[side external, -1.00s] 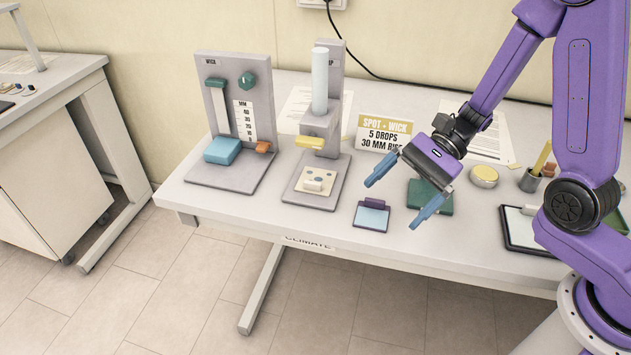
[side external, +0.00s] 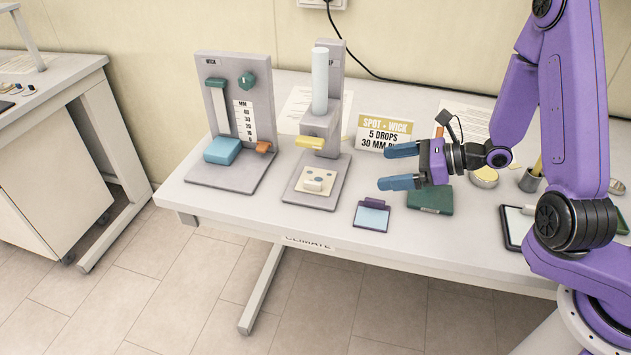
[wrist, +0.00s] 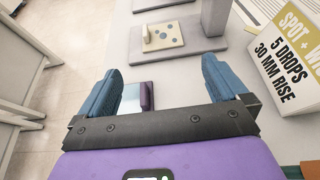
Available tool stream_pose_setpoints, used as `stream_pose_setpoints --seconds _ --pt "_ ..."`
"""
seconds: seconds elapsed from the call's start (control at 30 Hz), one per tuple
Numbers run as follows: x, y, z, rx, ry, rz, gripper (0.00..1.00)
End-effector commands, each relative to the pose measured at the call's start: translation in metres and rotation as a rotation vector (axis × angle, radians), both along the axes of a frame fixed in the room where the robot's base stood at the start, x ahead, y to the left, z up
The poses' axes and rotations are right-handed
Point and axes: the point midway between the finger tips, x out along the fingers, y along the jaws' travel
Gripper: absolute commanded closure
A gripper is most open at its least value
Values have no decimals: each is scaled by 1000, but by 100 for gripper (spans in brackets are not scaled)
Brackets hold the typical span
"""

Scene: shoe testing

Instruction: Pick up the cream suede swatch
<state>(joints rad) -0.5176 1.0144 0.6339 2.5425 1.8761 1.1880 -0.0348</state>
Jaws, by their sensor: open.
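A cream square swatch with several dark dots (side external: 326,175) lies on the grey base plate of the drop stand (side external: 320,200); I take it for the cream suede swatch. A small whitish block (side external: 314,186) sits on its front part and hides some of it. In the wrist view the swatch (wrist: 165,36) shows ahead, beyond the fingertips. My gripper (side external: 383,167) is open and empty, above the table to the right of the stand. Its blue fingers point left towards the stand and are apart from the swatch. The fingers also show in the wrist view (wrist: 160,66).
The stand's yellow piece (side external: 311,142) and clear tube (side external: 320,80) rise behind the swatch. A wick stand (side external: 232,130) is to its left. A small blue pad with a purple clip (side external: 371,216), a green box (side external: 430,197) and a sign (side external: 385,130) are near my gripper.

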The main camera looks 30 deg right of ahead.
Motion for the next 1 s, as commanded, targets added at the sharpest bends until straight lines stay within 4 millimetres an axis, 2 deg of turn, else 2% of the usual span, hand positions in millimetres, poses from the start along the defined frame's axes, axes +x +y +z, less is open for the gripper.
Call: stream_pose_setpoints --seconds 0.5,0.87,1.0 --pt "59 62 -35 0 -2 7 0" --pt "79 80 -44 -1 -2 6 0" --pt "93 93 -49 -1 -2 8 0"
